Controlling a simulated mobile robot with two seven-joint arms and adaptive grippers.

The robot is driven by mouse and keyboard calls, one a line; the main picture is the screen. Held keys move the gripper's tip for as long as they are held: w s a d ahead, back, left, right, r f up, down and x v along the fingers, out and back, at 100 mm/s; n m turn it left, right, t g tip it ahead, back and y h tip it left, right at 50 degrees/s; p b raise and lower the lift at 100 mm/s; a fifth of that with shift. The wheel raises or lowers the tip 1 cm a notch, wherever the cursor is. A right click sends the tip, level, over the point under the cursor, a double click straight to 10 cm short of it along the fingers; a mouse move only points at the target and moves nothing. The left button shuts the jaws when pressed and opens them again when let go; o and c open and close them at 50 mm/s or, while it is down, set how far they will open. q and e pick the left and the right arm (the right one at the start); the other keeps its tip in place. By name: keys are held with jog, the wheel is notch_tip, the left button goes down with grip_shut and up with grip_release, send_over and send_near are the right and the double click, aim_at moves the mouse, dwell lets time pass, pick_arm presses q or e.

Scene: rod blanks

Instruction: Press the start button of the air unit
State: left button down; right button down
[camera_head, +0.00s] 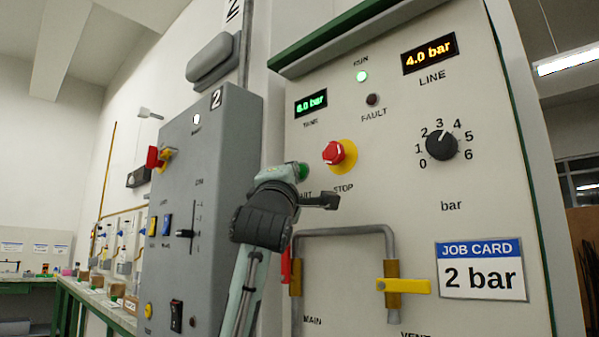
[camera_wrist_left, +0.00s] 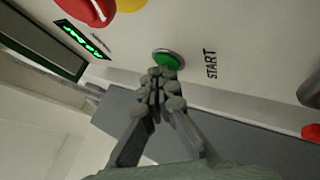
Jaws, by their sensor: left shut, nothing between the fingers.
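The air unit (camera_head: 420,215) is a pale cabinet. Its green start button (camera_head: 303,171) is partly hidden behind my left gripper (camera_head: 280,178) in the head view. In the left wrist view the green button (camera_wrist_left: 168,60), with a metal ring, sits beside the START label. My left gripper (camera_wrist_left: 161,75) is shut and empty, its fingertips overlapping the button's lower edge. I cannot tell whether they touch it. The RUN lamp (camera_head: 362,76) glows green; the FAULT lamp (camera_head: 373,100) is dark. My right gripper is not in view.
A red stop button (camera_head: 334,153) on a yellow base is right of start. The line display (camera_head: 429,53) reads 4.0 bar. A black dial (camera_head: 441,145), job card (camera_head: 482,270) reading 2 bar, and yellow valve handle (camera_head: 404,286) are further right. A grey cabinet (camera_head: 225,150) stands left.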

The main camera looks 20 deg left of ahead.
pick_arm(q)
jog(key=shift+s+a, duration=0.15)
jog(key=shift+s, duration=0.45)
jog(key=s, duration=0.1)
jog(key=s+a, duration=0.1)
jog(key=s, duration=0.2)
jog(key=shift+s+a+b, duration=0.35)
dwell(0.7)
